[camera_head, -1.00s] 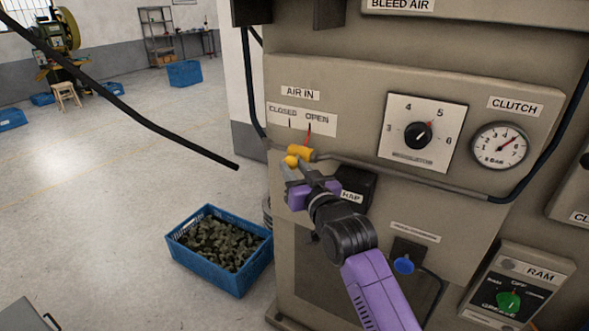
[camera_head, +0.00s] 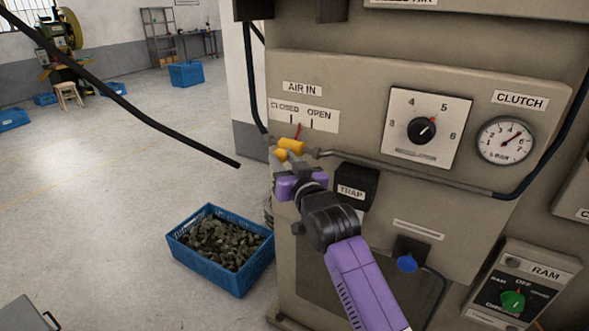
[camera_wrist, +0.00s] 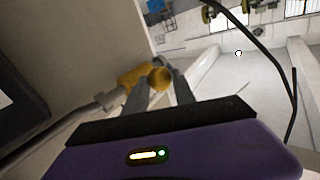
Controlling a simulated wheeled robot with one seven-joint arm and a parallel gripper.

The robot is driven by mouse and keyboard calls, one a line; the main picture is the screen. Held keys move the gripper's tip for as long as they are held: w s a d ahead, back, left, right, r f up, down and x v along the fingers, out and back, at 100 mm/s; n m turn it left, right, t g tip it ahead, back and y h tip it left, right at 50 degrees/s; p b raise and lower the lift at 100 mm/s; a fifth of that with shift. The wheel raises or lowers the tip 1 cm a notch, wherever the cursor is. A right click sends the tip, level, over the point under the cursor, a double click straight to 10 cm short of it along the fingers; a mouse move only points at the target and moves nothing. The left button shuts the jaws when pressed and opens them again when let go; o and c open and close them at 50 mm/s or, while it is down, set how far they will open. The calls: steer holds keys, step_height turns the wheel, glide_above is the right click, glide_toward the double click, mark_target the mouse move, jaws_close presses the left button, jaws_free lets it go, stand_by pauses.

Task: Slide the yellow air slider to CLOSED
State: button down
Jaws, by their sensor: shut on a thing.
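The yellow air slider (camera_head: 291,146) sits on the grey pipe under the AIR IN label plate (camera_head: 303,117). My gripper (camera_head: 281,163) is shut on the slider's round yellow knob, coming from below and in front. In the wrist view, the knob (camera_wrist: 159,79) lies between the two finger ends, with the yellow slider body (camera_wrist: 134,76) behind it. The fingers hide part of the knob in the head view.
A black TRAP box (camera_head: 355,187) is close to the right of my gripper. The grey pipe (camera_head: 400,174) runs right along the panel. A blue crate of dark pieces (camera_head: 198,269) stands on the floor at lower left. Open floor lies left of the machine.

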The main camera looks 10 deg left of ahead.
steer(key=shift+w+a+f+b, duration=0.1)
steer(key=shift+w+a+b, duration=0.2)
steer(key=shift+a, duration=0.35)
steer(key=shift+w+a+f+b, duration=0.15)
steer(key=shift+a+b, duration=0.1)
steer(key=shift+a, duration=0.35)
steer(key=shift+a+r, duration=0.2)
steer(key=shift+r, duration=0.1)
steer(key=c, duration=1)
jaws_free()
steer(key=shift+w+a, duration=0.1)
steer(key=shift+a, duration=0.1)
steer(key=shift+c, duration=0.2)
steer(key=shift+d+f, duration=0.1)
steer(key=b+v, duration=0.1)
steer(key=v, duration=0.6)
steer(key=shift+s+d, duration=0.2)
steer(key=shift+s, duration=0.15)
